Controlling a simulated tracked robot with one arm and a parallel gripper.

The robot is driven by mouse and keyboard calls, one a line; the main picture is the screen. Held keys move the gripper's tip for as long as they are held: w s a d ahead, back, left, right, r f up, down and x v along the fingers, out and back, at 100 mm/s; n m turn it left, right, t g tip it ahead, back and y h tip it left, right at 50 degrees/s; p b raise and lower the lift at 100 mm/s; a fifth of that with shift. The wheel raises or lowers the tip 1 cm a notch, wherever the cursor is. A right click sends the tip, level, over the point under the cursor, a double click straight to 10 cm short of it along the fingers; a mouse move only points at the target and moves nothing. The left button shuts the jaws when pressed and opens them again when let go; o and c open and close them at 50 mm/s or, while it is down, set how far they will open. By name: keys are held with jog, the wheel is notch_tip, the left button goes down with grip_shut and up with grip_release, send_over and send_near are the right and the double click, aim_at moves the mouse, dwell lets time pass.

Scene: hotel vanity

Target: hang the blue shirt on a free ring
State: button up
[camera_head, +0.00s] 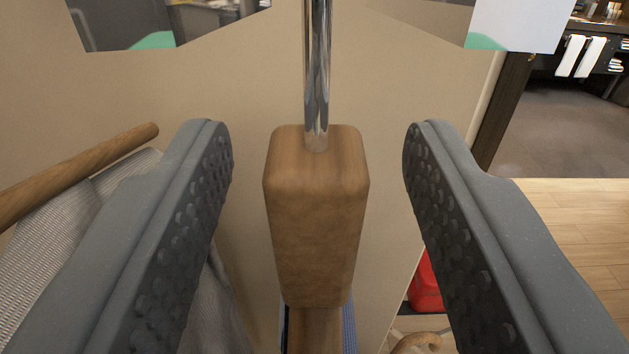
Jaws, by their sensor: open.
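My gripper (316,135) is open, with one grey padded finger on the left and one on the right. A wooden block (315,215) with a chrome rod (317,70) rising from its top stands between the fingers. Clear gaps show on both sides, so neither finger touches it. Below the block a narrow wooden piece, seemingly a hanger (315,332), shows with a strip of blue cloth (349,328), probably the blue shirt, at its edge. Most of that cloth is hidden. No ring can be made out.
A grey garment (120,215) hangs on a wooden bar (75,178) close by the left finger. A beige wall is behind. A red object (425,285) sits low behind the right finger. White towels (582,56) hang far right beyond a dark doorframe (503,110).

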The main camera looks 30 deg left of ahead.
jog(key=b+v, duration=0.2)
jog(key=v, duration=1.1)
jog(key=s+d+r+m+t+h+b, duration=0.1)
jog(key=d+r+m+h, duration=0.2)
jog(key=d, duration=0.8)
jog(key=s+d+r+m+h+b, duration=0.1)
jog(key=d+r+h, duration=0.2)
jog(key=d+r, duration=0.55)
jog(key=s+d+r+m+h, duration=0.1)
jog(key=s+d, duration=0.4)
jog(key=d, duration=0.3)
jog(key=s+d+r+m+h+b, duration=0.1)
jog(key=s+d+h, duration=0.1)
jog(key=s+d, duration=0.4)
jog(key=d, duration=0.3)
jog(key=shift+r+g, duration=0.15)
jog(key=shift+g, duration=0.25)
jog(key=shift+c, duration=0.4)
jog(key=shift+c, duration=0.6)
jog(key=shift+a, duration=0.15)
